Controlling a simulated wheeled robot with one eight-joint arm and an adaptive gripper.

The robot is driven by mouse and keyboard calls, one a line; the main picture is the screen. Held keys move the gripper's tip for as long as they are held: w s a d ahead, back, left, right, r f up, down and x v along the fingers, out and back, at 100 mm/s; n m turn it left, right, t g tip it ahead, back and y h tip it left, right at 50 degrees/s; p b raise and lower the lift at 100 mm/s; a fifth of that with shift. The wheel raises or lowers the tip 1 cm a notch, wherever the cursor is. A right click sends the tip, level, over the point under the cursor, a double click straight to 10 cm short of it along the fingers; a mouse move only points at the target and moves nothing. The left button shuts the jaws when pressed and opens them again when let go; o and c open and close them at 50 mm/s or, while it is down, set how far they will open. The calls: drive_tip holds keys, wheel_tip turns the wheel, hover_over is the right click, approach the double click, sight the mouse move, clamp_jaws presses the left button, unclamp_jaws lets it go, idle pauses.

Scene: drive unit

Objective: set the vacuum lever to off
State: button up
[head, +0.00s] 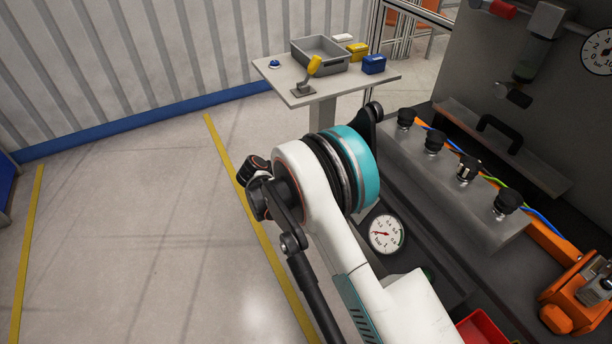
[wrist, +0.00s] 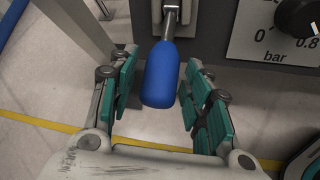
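A lever with a thick blue grip (wrist: 162,76) shows in the wrist view, hanging from a metal rod on a grey bracket. I take it for the vacuum lever; no label for it is readable. My gripper (wrist: 156,68) is open, with one teal-padded finger on each side of the blue grip. A gap shows between the grip and each finger, so it is not clamped. In the head view my own arm is in front, and neither the blue-gripped lever nor my gripper can be made out.
Right of the lever, a panel (wrist: 270,35) carries a black knob and a bar scale. Black knobs line a grey block (head: 450,176). Floor at left is clear.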

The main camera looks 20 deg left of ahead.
drive_tip(key=v, duration=1.2)
idle(0.5)
